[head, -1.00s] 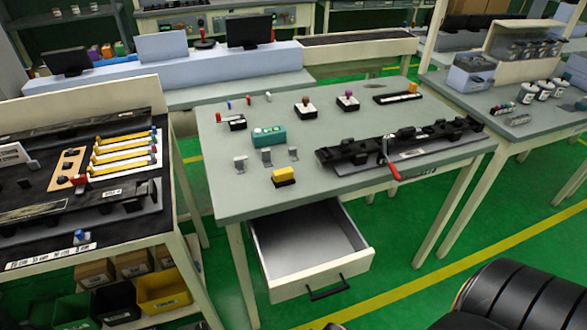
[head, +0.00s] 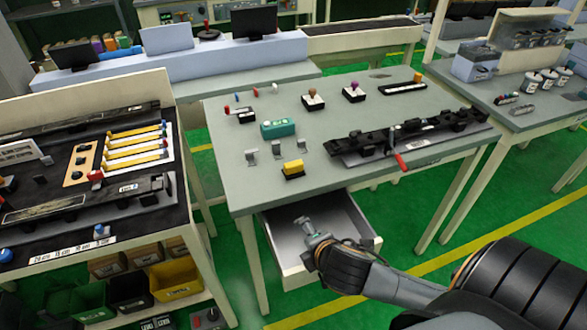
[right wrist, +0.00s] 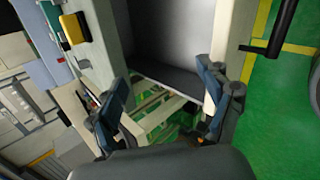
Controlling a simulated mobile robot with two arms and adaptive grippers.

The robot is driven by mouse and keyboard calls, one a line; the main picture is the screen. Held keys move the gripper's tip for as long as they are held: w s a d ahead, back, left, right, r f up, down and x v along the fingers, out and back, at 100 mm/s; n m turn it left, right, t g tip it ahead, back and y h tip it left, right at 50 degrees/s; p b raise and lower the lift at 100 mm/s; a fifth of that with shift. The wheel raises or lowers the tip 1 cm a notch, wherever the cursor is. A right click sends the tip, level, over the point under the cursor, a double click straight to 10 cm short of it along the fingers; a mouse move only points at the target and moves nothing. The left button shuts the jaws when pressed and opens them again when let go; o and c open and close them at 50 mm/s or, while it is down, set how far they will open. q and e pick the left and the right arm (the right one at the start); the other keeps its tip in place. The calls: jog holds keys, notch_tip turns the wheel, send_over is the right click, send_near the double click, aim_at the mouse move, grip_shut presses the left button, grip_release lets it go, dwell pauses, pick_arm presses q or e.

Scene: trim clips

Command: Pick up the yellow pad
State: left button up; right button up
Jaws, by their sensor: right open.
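The yellow pad (head: 293,166) sits on a small black base near the front edge of the grey table (head: 240,190). It also shows at the top left of the right wrist view (right wrist: 73,28). My right gripper (head: 306,225) is over the open drawer (head: 350,215), in front of and below the pad, apart from it. In the right wrist view my right gripper (right wrist: 170,105) has its two fingers spread wide with nothing between them. My left gripper is not in view.
A teal box (head: 278,128) and grey metal clips (head: 251,157) stand near the pad. A long black fixture (head: 400,138) lies to its right. The drawer juts out below the front table edge. A side bench (head: 60,235) with yellow strips stands at the left.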

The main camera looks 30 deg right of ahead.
aim_at(295, 167)
jog(key=w+d+r+n+t, duration=0.4)
jog(key=w+d+r+n, duration=0.4)
jog(key=n, duration=0.8)
jog(key=shift+t, duration=0.3)
jog(key=x, duration=0.9)
jog(key=shift+w+a+f+p, duration=0.3)
jog(key=shift+f+p, duration=0.05)
jog(key=shift+p, duration=0.05)
jog(key=shift+p+x, duration=0.4)
jog(key=shift+x, duration=2.2)
jog(key=shift+a+f, duration=0.1)
jog(key=shift+f, duration=0.05)
jog(key=shift+s, duration=0.1)
jog(key=c, duration=1.3)
jog(key=shift+o, duration=0.2)
